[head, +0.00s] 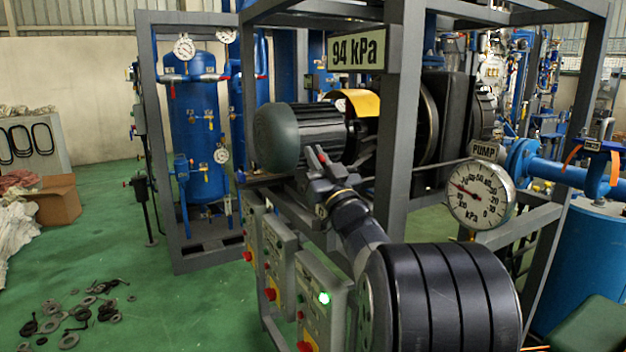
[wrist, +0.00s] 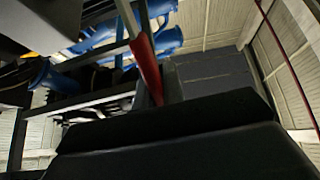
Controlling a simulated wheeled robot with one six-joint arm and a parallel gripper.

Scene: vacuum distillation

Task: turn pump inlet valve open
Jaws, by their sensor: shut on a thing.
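My gripper (head: 316,168) is at the end of my arm in the middle of the head view, in front of the dark green motor. It is shut on a red lever (wrist: 147,68), which rises from between the dark jaws in the wrist view. Only a small red bit of the lever (head: 321,154) shows in the head view. The valve body under it is hidden, so I cannot tell how far it is turned. A round gauge (head: 480,196) labelled PUMP stands at right, its needle toward the upper left. A display (head: 357,52) reads 94 kPa.
The dark green motor (head: 296,137) sits on the grey frame (head: 401,110) just behind my gripper. Control boxes (head: 322,287) with red buttons hang below. A blue pipe (head: 567,170) runs at right. Loose rings (head: 68,341) lie on the open green floor at left.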

